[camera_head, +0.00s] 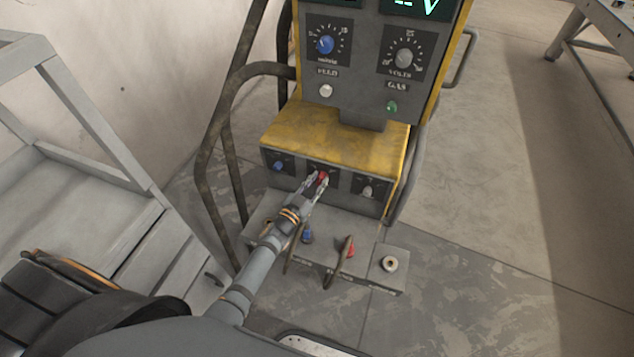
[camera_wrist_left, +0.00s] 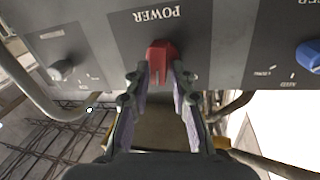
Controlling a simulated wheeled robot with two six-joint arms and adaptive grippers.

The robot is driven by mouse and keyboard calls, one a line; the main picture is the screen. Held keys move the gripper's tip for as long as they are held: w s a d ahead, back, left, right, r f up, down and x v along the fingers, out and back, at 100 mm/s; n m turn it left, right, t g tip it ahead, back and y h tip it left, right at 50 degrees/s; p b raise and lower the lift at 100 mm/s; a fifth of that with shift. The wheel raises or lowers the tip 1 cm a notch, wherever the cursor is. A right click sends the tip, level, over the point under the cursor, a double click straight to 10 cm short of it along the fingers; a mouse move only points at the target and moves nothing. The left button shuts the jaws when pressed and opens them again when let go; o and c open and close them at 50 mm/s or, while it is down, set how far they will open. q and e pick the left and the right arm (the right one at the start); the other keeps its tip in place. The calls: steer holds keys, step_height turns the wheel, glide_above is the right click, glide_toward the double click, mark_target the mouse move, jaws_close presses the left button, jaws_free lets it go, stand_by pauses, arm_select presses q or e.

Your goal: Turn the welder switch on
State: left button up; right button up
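The welder (camera_head: 335,140) is a grey and yellow machine with dials above and a lower front panel of small knobs. Its red power switch (camera_wrist_left: 161,58) sits below the word POWER, which appears upside down in the left wrist view. My left gripper (camera_wrist_left: 160,75) has its two fingers on either side of the red switch, with a gap between them. Whether the fingers touch the switch is unclear. In the head view the left gripper (camera_head: 318,181) is at the lower panel and partly covers the switch (camera_head: 323,176). My right gripper is not in view.
A blue knob (camera_head: 279,165) and a grey knob (camera_head: 367,190) flank the switch. Blue (camera_head: 307,236) and red (camera_head: 348,247) cable plugs sit below on the base. A grey metal cart (camera_head: 100,180) stands at the left. Floor is open at the right.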

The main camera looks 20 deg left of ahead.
arm_select(q)
jaws_close()
